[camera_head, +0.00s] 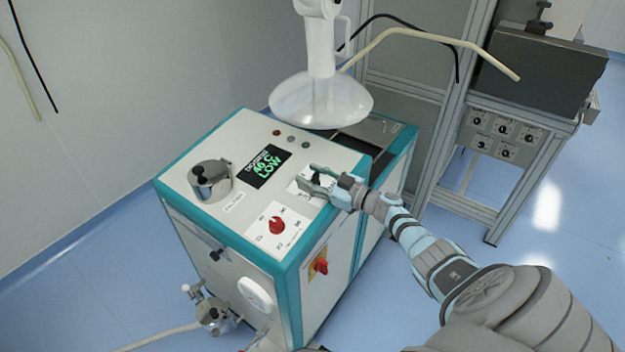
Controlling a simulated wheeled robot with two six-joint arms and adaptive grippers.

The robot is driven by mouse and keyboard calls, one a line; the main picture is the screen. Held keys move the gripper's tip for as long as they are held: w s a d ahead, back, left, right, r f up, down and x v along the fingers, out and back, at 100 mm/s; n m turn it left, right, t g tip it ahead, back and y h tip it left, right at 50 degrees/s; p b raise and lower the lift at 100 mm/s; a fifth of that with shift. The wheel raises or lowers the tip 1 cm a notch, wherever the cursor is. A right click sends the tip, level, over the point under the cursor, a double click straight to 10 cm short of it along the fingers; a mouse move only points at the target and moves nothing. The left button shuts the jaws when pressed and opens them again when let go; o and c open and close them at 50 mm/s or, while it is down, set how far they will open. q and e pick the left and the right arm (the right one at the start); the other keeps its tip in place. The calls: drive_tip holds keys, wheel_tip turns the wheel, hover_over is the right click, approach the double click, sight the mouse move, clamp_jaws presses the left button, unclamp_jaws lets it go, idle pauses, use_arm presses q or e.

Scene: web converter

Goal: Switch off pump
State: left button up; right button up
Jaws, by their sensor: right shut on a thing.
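A white and teal machine (200,228) stands on the floor in the middle of the view. Its sloping top carries a display (265,166) with green text ending in "LOW". A red rotary knob (277,225) sits on a white plate at the front of the top. My right gripper (309,177) comes in from the right and is over another white labelled plate (297,191) on the right of the top. Its fingers are around a small dark control there, mostly hidden by them. My left gripper is not in view.
A metal pot (210,181) stands on the machine's left. Small indicator lights (291,139) are behind the display. A white funnel-shaped vessel (321,100) hangs above the back. A second red knob (321,266) is on the side face. A metal frame with a switch panel (500,135) stands right.

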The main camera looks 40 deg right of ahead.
drive_tip(key=o, duration=1.2)
drive_tip(key=v, duration=1.2)
